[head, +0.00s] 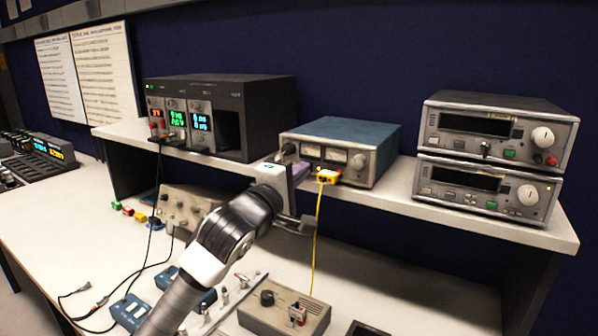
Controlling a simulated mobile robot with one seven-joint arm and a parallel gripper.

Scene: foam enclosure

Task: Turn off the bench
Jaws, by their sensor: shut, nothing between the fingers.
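The bench (430,310) has a raised shelf (505,230) carrying several instruments. A black rack (265,118) at the left has lit red, green and blue-white displays. A blue-topped meter unit (368,138) stands mid-shelf with two pale dials; I cannot tell whether it is powered. Two stacked silver instruments, the upper (500,128) and lower (488,186), have dark screens and green buttons. My gripper (288,154) is shut and empty at the front left of the meter unit. It hides part of that panel, and contact cannot be told.
A yellow plug (327,177) and cable hang before the meter unit. Below are a beige knob box (185,208), a grey box (285,315), blue boxes and black leads. Lit equipment (50,150) stands far left. The bench's lower right is mostly clear.

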